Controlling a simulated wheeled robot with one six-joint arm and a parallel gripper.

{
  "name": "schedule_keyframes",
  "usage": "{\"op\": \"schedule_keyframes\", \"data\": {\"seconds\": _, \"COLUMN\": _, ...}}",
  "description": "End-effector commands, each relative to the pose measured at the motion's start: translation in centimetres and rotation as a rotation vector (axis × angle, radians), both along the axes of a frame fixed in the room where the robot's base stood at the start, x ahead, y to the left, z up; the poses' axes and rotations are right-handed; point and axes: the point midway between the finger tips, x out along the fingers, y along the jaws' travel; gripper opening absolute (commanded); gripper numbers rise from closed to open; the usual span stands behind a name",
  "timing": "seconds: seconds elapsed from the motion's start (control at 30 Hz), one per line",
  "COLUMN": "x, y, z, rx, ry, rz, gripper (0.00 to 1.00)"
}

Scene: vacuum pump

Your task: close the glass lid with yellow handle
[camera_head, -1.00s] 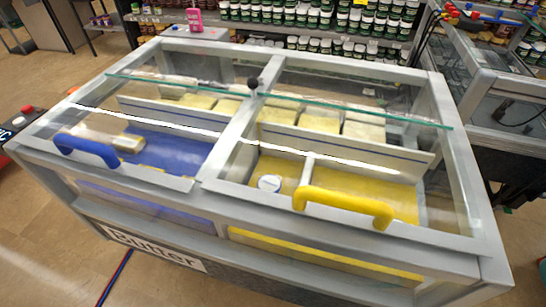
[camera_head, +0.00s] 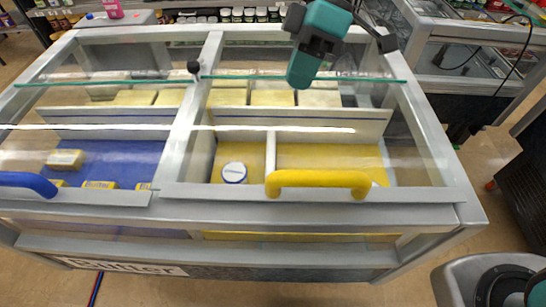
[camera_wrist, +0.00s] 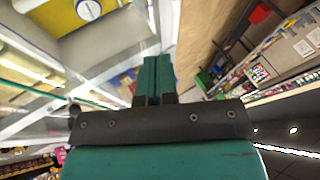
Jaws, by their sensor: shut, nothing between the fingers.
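The glass lid's yellow handle (camera_head: 318,180) lies along the front rail of the right half of the display case, left to right. Its glass pane is clear, so how far the lid is open is hard to tell. My teal gripper (camera_head: 300,80) is above the right half of the case, behind the yellow handle and apart from it. Its fingers point down and are shut and empty. In the wrist view the shut fingers (camera_wrist: 156,65) show side by side with the case at left. The yellow handle cannot be made out there.
A blue handle (camera_head: 28,182) sits at the front of the left half. A black knob (camera_head: 193,67) stands on the middle bar (camera_head: 190,120). A round white tub (camera_head: 234,173) lies inside on the yellow floor. Another case (camera_head: 450,60) stands at right, and shelves with jars at the back.

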Motion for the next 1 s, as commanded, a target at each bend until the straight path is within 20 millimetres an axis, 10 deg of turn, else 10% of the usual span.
{"op": "schedule_keyframes", "data": {"seconds": 0.37, "x": 2.0, "y": 2.1, "z": -5.0, "rx": 0.082, "ry": 0.012, "rz": 0.259, "gripper": 0.0}}
{"op": "schedule_keyframes", "data": {"seconds": 0.83, "x": -3.1, "y": 4.5, "z": -12.1, "rx": 0.077, "ry": 0.014, "rz": 0.255, "gripper": 0.0}}
{"op": "schedule_keyframes", "data": {"seconds": 1.0, "x": -5.5, "y": 3.9, "z": -11.8, "rx": 0.078, "ry": 0.01, "rz": 0.254, "gripper": 0.0}}
